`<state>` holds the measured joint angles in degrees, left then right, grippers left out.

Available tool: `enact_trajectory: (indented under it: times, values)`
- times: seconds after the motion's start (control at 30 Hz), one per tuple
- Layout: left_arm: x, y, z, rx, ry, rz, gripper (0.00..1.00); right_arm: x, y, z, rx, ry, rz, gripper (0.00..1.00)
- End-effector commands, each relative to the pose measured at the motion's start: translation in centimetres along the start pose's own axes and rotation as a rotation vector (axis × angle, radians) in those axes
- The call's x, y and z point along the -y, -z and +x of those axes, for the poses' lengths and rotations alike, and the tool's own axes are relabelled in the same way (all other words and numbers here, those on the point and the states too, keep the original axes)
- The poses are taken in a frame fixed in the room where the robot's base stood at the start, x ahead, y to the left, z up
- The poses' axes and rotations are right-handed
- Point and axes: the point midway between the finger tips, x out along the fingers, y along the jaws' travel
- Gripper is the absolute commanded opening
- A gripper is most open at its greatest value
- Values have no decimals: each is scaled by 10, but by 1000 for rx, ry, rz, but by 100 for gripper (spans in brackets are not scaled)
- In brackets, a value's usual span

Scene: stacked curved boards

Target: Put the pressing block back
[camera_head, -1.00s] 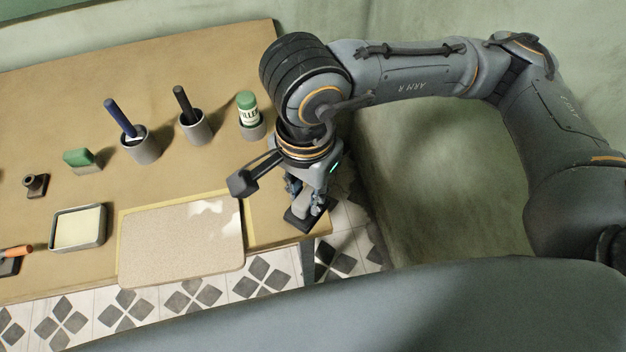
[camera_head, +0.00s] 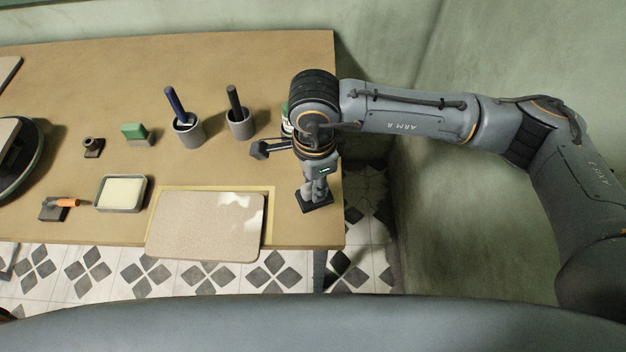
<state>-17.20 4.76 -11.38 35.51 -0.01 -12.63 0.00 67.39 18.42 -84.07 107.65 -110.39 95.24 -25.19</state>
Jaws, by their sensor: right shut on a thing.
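My right gripper (camera_head: 314,192) points down near the front right corner of the table and is shut. Directly below its fingers is a dark, flat block (camera_head: 318,207), which I take to be the pressing block. The fingers hide its upper part. It is at or just above the tabletop, to the right of the speckled board (camera_head: 205,228); I cannot tell if it touches the table. My left gripper is not in view.
On the wooden table (camera_head: 230,65) stand two grey cups with handled tools (camera_head: 188,130) (camera_head: 240,122), a green block (camera_head: 137,134), a small brown stamp (camera_head: 93,147), a pale-filled tray (camera_head: 122,194) and an orange-handled tool (camera_head: 62,204). A green-labelled container is mostly hidden behind my arm.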

Motion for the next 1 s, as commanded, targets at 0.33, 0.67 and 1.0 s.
enact_trajectory:
  times: [0.33, 0.67, 1.0]
  values:
    - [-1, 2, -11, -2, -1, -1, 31, 22, 5, 26, 0, 1, 0, 0]
    - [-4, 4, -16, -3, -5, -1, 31, 23, 5, 58, 1, 3, -2, 0]
    - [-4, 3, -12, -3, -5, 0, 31, 23, 5, 60, 1, 2, -1, 32]
